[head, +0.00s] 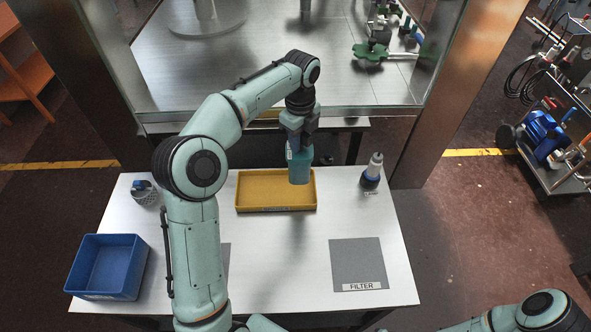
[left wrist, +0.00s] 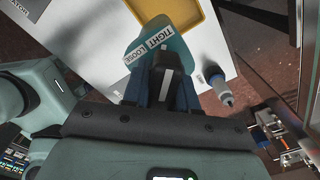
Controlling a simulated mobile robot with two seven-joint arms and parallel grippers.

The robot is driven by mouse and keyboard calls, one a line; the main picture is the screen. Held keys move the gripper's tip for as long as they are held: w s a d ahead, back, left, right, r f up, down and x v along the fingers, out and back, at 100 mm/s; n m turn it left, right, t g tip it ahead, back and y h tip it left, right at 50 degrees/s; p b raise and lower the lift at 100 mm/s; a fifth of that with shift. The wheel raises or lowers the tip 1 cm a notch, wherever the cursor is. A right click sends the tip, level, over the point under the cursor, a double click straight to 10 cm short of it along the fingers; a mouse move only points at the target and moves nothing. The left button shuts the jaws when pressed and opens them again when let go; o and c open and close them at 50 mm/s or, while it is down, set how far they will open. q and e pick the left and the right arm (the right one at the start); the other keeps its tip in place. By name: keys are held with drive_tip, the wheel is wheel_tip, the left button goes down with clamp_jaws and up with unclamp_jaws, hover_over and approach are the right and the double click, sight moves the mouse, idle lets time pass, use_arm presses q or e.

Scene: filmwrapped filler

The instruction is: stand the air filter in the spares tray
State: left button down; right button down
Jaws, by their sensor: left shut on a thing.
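The air filter (head: 299,168) is a teal, rounded body with a white strip reading TIGHT and LOOSE, readable in the left wrist view (left wrist: 176,52). My left gripper (head: 298,142) is shut on its upper part and holds it upright, pointing down. In the left wrist view my gripper's fingers (left wrist: 161,85) lie on both sides of it. The yellow spares tray (head: 252,207) is on the white table; it shows partly in the left wrist view (left wrist: 204,38). The filter's lower end overlaps the tray's right part; I cannot tell whether it touches. My right gripper is out of view.
A grey mat marked FILTER (head: 357,260) lies bare at front right. A metal-framed cabinet (head: 330,60) stands behind the table.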

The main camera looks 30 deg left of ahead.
sight(299, 156)
use_arm(q)
wheel_tip(299, 156, down, 6)
drive_tip(key=shift+w+r+b, duration=0.1)
drive_tip(key=shift+r+b, duration=0.05)
drive_tip(key=shift+b, duration=0.2)
drive_tip(key=shift+f, duration=0.4)
wheel_tip(299, 156, down, 6)
drive_tip(key=shift+r+b, duration=0.2)
drive_tip(key=shift+b, duration=0.25)
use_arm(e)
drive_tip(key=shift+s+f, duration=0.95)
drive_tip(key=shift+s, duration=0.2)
use_arm(q)
drive_tip(key=shift+f, duration=0.15)
drive_tip(key=c, duration=0.9)
unclamp_jaws()
